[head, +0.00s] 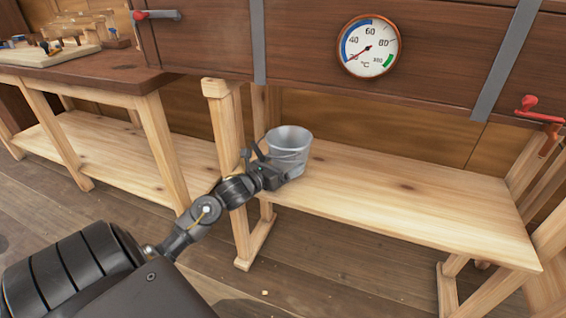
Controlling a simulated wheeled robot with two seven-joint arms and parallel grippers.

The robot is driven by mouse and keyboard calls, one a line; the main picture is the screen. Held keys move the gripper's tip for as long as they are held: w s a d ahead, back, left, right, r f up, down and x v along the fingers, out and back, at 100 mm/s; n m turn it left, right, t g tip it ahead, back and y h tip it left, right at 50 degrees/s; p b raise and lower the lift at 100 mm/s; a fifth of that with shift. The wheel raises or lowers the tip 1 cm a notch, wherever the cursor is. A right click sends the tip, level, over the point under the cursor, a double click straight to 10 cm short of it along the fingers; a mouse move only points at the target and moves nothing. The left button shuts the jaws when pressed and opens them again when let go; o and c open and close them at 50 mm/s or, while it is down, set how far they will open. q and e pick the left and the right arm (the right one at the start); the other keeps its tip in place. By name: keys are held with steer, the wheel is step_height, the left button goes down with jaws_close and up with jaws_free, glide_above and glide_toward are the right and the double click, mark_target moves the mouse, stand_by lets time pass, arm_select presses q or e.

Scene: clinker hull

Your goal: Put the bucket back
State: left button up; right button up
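A grey metal bucket (289,139) is upright at the left end of the pale wooden shelf (405,203) under the steam box. I cannot tell whether its base rests on the shelf or hangs just above it. My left gripper (274,165) is at the bucket's near left side, its dark fingers overlapping the lower wall and the handle. The fingers blend together there, so their opening and any grip on the bucket are unclear. The bucket's lower left part is hidden behind the gripper. My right gripper is out of view.
A brown wooden box with a temperature dial (369,46) hangs low over the shelf. A wooden post (225,125) stands left of the bucket. A workbench (95,76) with tools is at left. Red-handled clamps (540,112) are on the box. The shelf's middle and right are clear.

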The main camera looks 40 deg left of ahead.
arm_select(q)
steer(key=shift+f+b, duration=0.5)
stand_by(0.5)
